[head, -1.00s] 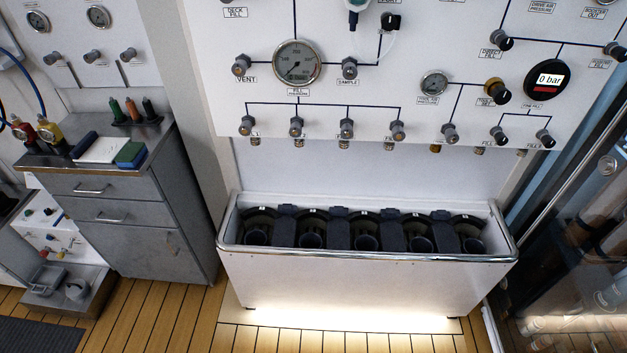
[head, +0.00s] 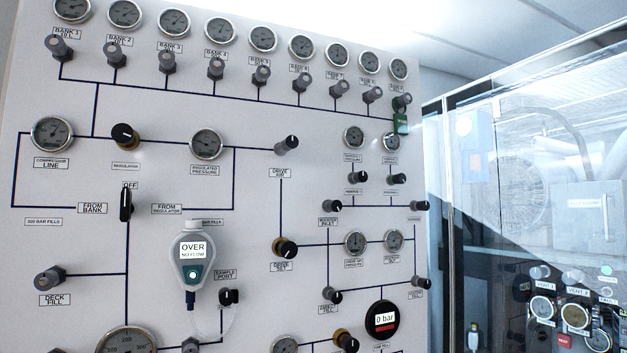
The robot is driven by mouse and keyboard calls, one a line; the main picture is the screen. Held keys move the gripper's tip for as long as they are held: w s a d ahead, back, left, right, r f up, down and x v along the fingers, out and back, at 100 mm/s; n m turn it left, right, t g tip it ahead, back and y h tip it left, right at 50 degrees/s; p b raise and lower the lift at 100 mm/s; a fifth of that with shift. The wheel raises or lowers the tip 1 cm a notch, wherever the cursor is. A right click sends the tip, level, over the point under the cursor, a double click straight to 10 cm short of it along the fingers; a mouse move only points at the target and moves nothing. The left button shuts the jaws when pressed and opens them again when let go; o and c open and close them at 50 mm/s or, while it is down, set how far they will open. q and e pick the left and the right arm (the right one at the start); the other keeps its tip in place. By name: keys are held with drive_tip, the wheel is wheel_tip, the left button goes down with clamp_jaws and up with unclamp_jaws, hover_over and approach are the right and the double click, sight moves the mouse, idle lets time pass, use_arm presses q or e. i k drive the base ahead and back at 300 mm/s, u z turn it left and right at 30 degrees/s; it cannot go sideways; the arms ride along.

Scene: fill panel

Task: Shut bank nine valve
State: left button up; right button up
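The bank nine valve (head: 402,102) is the rightmost knob in the top row of bank valves on the white panel, in the head view. It is a grey-black knob below the last small round gauge (head: 398,69). A green tag (head: 401,124) hangs just under it. The labels at this end of the row are too small to read clearly, and I cannot tell whether the valve is open or shut. Neither of my grippers is in view.
Similar bank valves run left along the row, the bank 8 valve (head: 372,95) closest. Below are more gauges, knobs and a hanging analyser (head: 193,262) reading OVER NO FLOW. A glass enclosure (head: 540,180) stands right of the panel.

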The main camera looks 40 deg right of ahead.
sight(406, 99)
drive_tip(key=z, duration=2)
drive_tip(key=i, duration=0.7)
drive_tip(key=z, duration=0.05)
